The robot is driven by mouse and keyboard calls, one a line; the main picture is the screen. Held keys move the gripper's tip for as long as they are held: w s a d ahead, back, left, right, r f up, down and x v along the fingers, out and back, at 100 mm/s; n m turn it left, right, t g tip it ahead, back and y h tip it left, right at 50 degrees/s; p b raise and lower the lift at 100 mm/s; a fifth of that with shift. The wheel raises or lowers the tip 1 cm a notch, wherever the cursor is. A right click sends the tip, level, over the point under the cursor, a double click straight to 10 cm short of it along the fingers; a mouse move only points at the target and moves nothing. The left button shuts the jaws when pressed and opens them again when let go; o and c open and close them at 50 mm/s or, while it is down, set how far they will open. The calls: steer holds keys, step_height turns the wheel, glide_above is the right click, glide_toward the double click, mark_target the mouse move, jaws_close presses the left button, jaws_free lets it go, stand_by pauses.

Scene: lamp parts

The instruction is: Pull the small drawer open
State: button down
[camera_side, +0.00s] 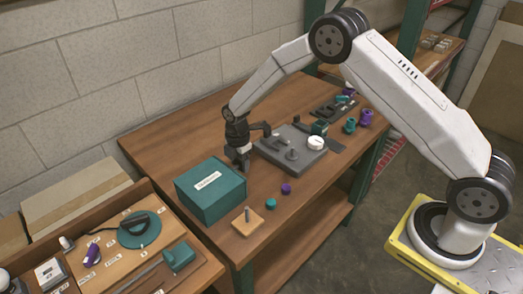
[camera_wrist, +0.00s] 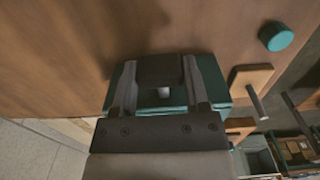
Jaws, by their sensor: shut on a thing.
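The small drawer unit is a teal box (camera_side: 208,193) with a white label on top, standing near the left end of the wooden table. Its teal top also shows in the wrist view (camera_wrist: 218,84), below my gripper. My gripper (camera_side: 241,163) points down at the box's far right end, low over the table. In the wrist view my gripper (camera_wrist: 160,72) has a dark block between its fingertips, and it is shut on what appears to be the drawer's handle. The fingers hide most of the handle. The side view does not show how far the drawer is out.
A grey base plate (camera_side: 290,152) with parts lies right of my gripper. A wooden block with a peg (camera_side: 247,222), a teal cap (camera_side: 271,203) and a purple cap (camera_side: 286,189) stand near the front edge. A parts tray (camera_side: 120,262) is at lower left. Bare table lies behind the box.

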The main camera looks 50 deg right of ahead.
steer(key=d, duration=1.1)
steer(key=shift+d, duration=0.15)
steer(key=shift+c, duration=0.4)
jaws_free()
step_height(320, 180, up, 8)
stand_by(0.4)
